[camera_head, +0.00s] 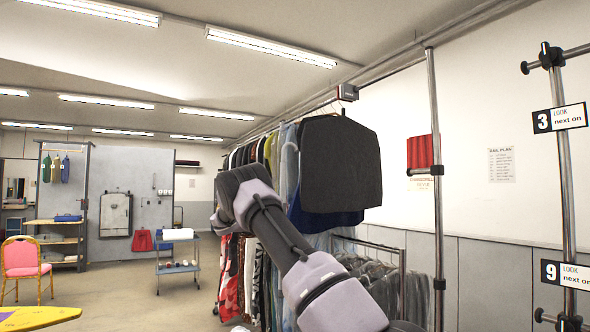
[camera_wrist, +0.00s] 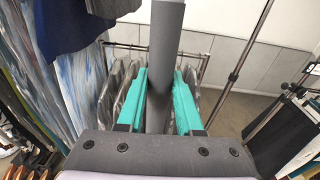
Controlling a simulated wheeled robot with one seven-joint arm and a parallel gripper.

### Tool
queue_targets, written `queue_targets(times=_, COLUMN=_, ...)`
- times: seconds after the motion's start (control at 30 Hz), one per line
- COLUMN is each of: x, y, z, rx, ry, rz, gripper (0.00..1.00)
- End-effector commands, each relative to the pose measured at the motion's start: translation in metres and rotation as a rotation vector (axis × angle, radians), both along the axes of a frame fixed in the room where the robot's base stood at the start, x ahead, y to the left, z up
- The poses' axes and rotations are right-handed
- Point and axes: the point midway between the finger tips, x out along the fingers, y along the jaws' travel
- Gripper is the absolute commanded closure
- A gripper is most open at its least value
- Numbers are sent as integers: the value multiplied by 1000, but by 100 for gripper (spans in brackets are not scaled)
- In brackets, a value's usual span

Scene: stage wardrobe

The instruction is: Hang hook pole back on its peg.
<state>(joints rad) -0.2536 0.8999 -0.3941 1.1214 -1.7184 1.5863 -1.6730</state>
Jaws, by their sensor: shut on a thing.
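My gripper (camera_wrist: 160,88) shows in the wrist view with its two teal fingers on either side of a thick grey pole (camera_wrist: 166,45). I take this to be the hook pole. I cannot make out the pole's peg for certain in either view.
Packed garments (camera_head: 283,165) hang on a high rail at my right, with a dark garment (camera_head: 340,165) nearest. A lower rack (camera_head: 385,246) of covered clothes stands below. Metal uprights (camera_head: 436,170) stand to the right. A trolley (camera_head: 177,262) and pink chair (camera_head: 24,258) are left; open floor lies between.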

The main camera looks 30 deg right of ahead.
Motion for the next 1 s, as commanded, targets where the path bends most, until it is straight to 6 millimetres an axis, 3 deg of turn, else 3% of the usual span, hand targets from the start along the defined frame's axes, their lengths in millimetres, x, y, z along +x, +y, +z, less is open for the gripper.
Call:
queue_targets(times=0.03, x=6, y=-14, z=31, rx=-6, ry=-15, rz=-17, gripper=100)
queue_targets(times=0.2, x=13, y=-45, z=122, rx=-15, ry=-19, rz=-38, gripper=100)
queue_targets(times=0.4, x=8, y=-61, z=199, rx=-21, ry=-22, rz=-21, gripper=100)
queue_targets(times=0.6, x=5, y=-62, z=228, rx=-21, ry=-20, rz=-6, gripper=100)
queue_targets(times=0.77, x=5, y=-51, z=229, rx=-21, ry=-17, rz=-3, gripper=100)
queue_targets(times=1.0, x=4, y=-22, z=229, rx=-22, ry=-17, rz=-5, gripper=100)
